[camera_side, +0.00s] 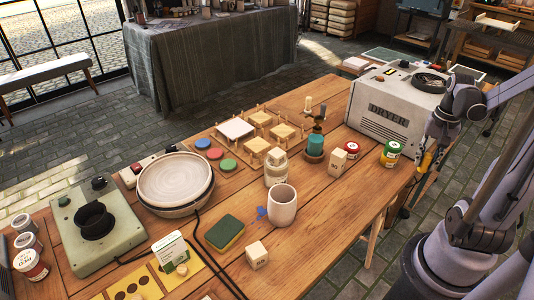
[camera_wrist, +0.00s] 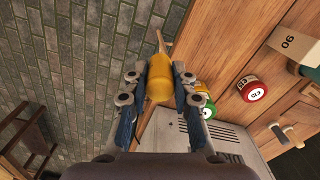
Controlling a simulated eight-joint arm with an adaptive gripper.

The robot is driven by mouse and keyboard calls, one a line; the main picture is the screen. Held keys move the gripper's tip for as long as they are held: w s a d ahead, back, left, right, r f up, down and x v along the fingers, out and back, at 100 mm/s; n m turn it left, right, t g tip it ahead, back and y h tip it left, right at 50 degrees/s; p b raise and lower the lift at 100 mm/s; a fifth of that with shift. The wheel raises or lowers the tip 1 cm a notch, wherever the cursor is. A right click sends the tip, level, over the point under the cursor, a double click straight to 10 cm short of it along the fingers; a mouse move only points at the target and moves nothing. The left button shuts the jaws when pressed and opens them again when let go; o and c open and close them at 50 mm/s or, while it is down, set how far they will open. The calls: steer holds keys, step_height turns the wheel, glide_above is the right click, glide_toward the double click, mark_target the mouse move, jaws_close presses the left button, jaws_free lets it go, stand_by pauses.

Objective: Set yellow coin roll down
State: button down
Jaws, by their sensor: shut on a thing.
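My gripper (camera_wrist: 160,75) is shut on the yellow coin roll (camera_wrist: 160,80), a rounded yellow cylinder with a narrower end, in the middle of the wrist view. One finger presses on each side of it. In the side view my gripper (camera_side: 426,157) is small and low by the right edge of the table, beside the dryer, with a bit of yellow between its fingers. In the wrist view, brick floor shows left of the roll and wooden tabletop to its right. I cannot tell how high the roll is or whether it touches anything.
A grey dryer (camera_side: 385,122) stands close to my gripper. A cup (camera_side: 283,207) and green sponge (camera_side: 225,233) are farther left. The table's front right is bare.

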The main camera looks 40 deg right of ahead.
steer(key=w+a+n, duration=1.2)
steer(key=a+n, duration=0.2)
steer(key=n, duration=0.2)
steer(key=w+a+f, duration=0.2)
steer(key=a, duration=0.1)
steer(key=w+a+f, duration=0.2)
steer(key=a, duration=0.1)
steer(key=w+a+f, duration=0.2)
steer(key=shift+w+a+f, duration=0.3)
steer(key=shift+a, duration=0.1)
steer(key=shift+f, duration=2.05)
steer(key=shift+f, duration=0.1)
steer(key=c, duration=1.1)
jaws_free()
